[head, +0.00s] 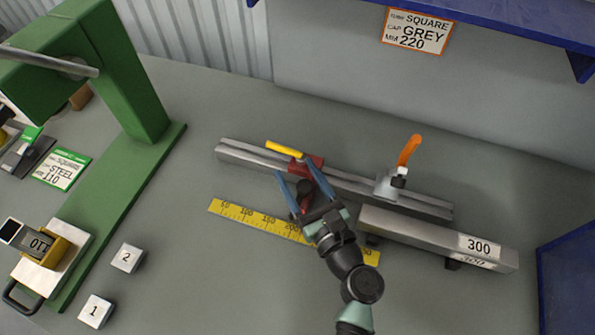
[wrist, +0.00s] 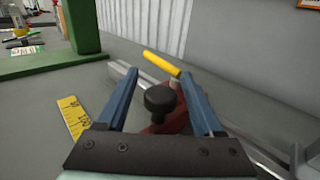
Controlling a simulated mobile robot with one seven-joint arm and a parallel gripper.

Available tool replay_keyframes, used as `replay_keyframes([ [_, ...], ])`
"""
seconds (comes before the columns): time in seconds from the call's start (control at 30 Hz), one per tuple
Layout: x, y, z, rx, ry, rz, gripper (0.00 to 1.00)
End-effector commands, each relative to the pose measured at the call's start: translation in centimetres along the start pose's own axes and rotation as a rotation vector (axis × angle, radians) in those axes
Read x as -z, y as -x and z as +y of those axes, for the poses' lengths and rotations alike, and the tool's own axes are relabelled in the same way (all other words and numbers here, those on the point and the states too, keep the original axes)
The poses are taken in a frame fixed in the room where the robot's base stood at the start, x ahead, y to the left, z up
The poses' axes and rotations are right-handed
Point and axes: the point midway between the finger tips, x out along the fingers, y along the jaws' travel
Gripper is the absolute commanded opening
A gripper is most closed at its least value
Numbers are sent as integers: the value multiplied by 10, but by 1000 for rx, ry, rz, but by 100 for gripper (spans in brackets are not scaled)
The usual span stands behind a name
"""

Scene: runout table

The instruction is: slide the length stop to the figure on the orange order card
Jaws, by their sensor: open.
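The orange-edged order card (head: 418,31) on the back wall reads SQUARE, GREY, MM 220. The length stop is a red block (head: 313,164) on a grey metal rail (head: 240,153), with a yellow lever (head: 283,149) and a black knob. My gripper (head: 294,167) is open at the stop, its two blue fingers on either side of the black knob (wrist: 160,99). The yellow lever (wrist: 162,63) lies beyond the fingertips in the wrist view. A yellow scale (head: 240,215) lies in front of the rail; my gripper and arm hide part of its figures.
A grey clamp (head: 388,187) with an orange handle (head: 409,150) sits farther right on the rail. A bar (head: 420,230) marked 300 lies in front of it. A green press (head: 125,80), a green-edged card (head: 61,169) reading 110 and two numbered blocks (head: 127,257) are at left.

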Motion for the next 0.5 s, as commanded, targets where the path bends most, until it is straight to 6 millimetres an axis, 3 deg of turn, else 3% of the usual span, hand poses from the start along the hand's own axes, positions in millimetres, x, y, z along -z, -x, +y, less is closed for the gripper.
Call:
replay_keyframes([
  [0.5,2,102,0,4,-1,3,68],
])
